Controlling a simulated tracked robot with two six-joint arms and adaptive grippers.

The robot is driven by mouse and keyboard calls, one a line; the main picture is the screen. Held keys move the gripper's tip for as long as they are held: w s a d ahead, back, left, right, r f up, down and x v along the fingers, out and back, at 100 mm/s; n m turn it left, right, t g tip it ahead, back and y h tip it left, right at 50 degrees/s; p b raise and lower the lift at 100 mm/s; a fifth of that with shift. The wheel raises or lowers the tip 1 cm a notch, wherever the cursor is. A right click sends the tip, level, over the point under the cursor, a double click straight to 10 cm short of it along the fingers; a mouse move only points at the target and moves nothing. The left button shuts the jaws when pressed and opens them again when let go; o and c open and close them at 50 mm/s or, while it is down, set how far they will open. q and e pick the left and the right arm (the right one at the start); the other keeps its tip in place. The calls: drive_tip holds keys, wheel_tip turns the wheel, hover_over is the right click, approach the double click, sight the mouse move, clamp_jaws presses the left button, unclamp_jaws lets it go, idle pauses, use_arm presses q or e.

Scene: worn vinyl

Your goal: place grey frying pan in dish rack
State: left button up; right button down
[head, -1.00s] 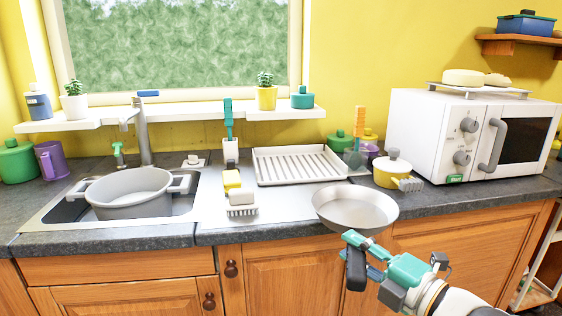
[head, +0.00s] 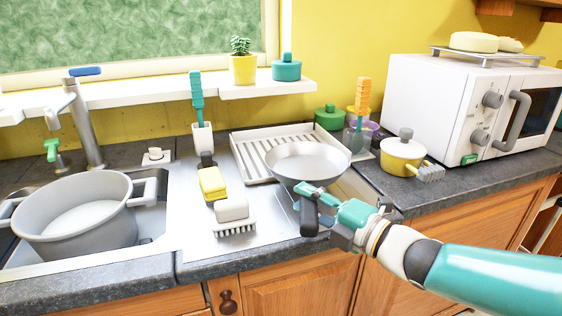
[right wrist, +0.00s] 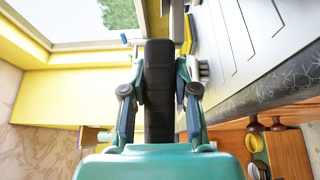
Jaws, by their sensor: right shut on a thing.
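The grey frying pan (head: 306,160) is in the head view, held in the air above the front right part of the white dish rack (head: 246,170). My right gripper (head: 312,205) is shut on the pan's dark handle, which points toward the front. In the right wrist view the black handle (right wrist: 159,90) lies between the two fingers of my right gripper (right wrist: 158,100). The pan covers part of the rack's slatted floor. The visible part of the rack is empty. My left gripper is not in view.
A large grey pot (head: 75,215) stands in the sink at the left. A utensil holder (head: 357,138) and a yellow pot (head: 402,155) stand at the right, near the white microwave (head: 445,105).

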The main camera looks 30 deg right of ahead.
sight(282, 172)
drive_tip(key=w+d, duration=0.1)
drive_tip(key=w, duration=0.4)
drive_tip(key=w+d+p, duration=0.1)
drive_tip(key=w, duration=0.4)
drive_tip(key=w+d+p, duration=0.1)
drive_tip(key=w+d, duration=0.1)
drive_tip(key=w, duration=0.4)
drive_tip(key=shift+r, duration=0.25)
drive_tip(key=shift+f, duration=1.85)
drive_tip(key=c, duration=0.9)
unclamp_jaws()
drive_tip(key=shift+f, duration=0.15)
drive_tip(key=b+v, duration=0.1)
drive_tip(key=v, duration=1)
drive_tip(key=shift+s, duration=0.15)
drive_tip(key=shift+s+d, duration=0.1)
drive_tip(key=shift+s, duration=0.25)
